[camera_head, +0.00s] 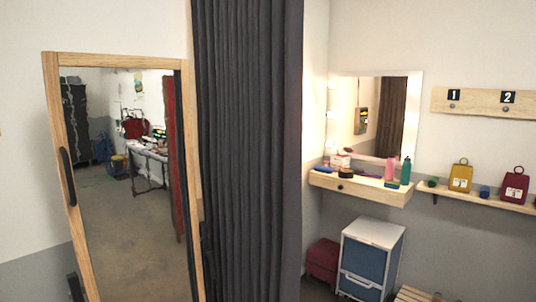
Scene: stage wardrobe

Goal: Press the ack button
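I cannot make out an ack button anywhere in this view. The small wall mirror (390,103) at the right reflects a dark panel with a small greenish patch, too small to read; I cannot tell whether a button is on it. Neither of my grippers can be made out in the head view.
A wood-framed standing mirror (50,103) with a dark handle is at left, beside a dark curtain (245,150). At right are a vanity shelf (380,191) with bottles, a blue-and-white drawer unit (365,270), a red box (322,260) and a peg board (480,103).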

